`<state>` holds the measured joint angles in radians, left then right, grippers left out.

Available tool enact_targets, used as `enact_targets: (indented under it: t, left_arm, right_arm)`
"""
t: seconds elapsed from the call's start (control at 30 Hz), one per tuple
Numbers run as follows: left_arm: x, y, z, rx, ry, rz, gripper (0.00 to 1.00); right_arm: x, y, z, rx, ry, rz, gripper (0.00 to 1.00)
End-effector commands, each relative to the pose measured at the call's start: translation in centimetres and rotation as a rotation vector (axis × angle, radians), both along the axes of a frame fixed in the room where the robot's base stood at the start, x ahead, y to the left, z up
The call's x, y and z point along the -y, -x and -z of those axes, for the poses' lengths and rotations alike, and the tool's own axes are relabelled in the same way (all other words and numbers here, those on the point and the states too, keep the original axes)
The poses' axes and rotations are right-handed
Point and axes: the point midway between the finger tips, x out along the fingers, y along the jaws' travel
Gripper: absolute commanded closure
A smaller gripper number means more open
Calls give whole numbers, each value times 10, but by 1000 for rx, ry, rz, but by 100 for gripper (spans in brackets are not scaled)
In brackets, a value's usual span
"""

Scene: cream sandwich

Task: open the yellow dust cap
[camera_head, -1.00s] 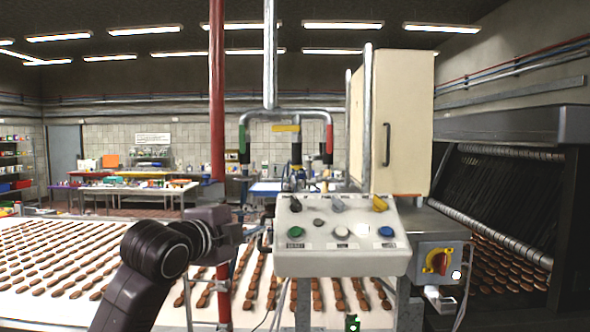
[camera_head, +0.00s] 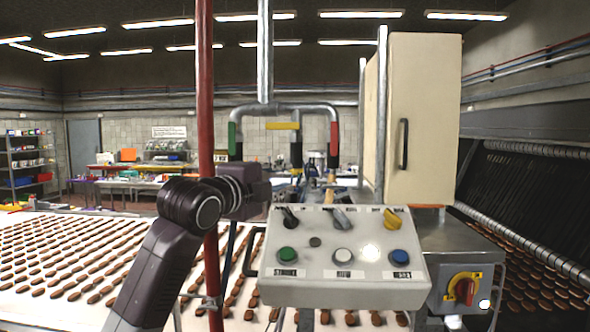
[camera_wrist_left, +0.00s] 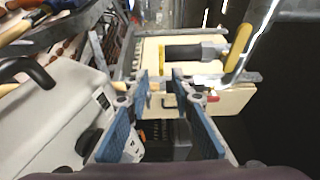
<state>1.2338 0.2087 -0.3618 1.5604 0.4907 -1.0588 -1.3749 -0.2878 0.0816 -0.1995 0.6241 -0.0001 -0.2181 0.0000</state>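A small yellow piece (camera_head: 282,126) shows on the grey pipe frame behind the control panel; I cannot tell whether it is the dust cap. The wrist view shows a yellow-ended dark cylinder (camera_wrist_left: 185,53) and a yellow sleeve on a pipe (camera_wrist_left: 238,48), both beyond the fingers. My left gripper (camera_wrist_left: 161,82) is open, its two blue-padded fingers apart with nothing seen held between them. In the head view its dark wrist is left of the panel, and its fingertips are hard to make out. My right gripper is in neither view.
The control panel (camera_head: 345,291) with knobs and buttons stands just right of my left arm. A red vertical pipe (camera_head: 205,80) is close to that arm. A cream cabinet (camera_head: 425,120) rises behind the panel. A conveyor with rows of brown biscuits (camera_head: 70,255) spreads at left.

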Motion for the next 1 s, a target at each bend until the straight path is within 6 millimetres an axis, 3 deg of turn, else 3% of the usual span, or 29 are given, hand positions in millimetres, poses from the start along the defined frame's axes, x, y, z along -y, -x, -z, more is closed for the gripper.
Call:
enact_targets:
  t: [0.1, 0.27, 0.7, 0.9, 1.0]
  left_arm:
    - [9, -19, -5, -4, 2, 1, 78]
    - [16, -38, -3, -4, 2, 1, 78]
    - [19, -47, 0, 0, 0, 0, 78]
    - [19, -47, 0, 0, 0, 0, 100]
    - [19, -47, 0, 0, 0, 0, 100]
  right_arm:
    - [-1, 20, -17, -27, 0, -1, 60]
    - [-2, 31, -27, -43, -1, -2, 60]
    - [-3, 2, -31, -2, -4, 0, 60]
    - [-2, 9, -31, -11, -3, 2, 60]
    - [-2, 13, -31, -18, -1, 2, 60]
